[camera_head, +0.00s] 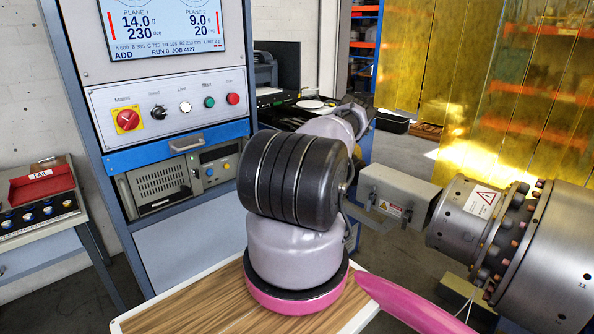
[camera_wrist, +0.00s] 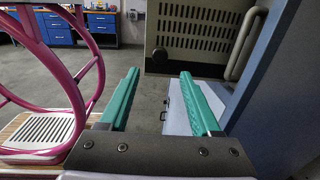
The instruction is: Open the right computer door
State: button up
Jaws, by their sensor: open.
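My gripper (camera_wrist: 158,82) is open, with two green fingers spread apart and nothing visible between them. Ahead in the wrist view is a beige slotted panel (camera_wrist: 193,28) with a curved handle (camera_wrist: 244,44) along its right side. A pale panel (camera_wrist: 180,106) with a small dark pull shows below, partly behind the right finger. The fingers appear apart from the handle. In the head view, the cabinet holds a grey vented unit (camera_head: 158,187) under a blue drawer front (camera_head: 175,146). My arm hides my gripper there. I cannot tell which panel is the right computer door.
A blue upright (camera_wrist: 270,75) stands close on the right in the wrist view. A wood-topped surface (camera_head: 195,302) lies under my arm in the head view.

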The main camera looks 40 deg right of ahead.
jog(key=shift+s+d, duration=0.1)
jog(key=shift+d, duration=1)
jog(key=shift+d, duration=0.1)
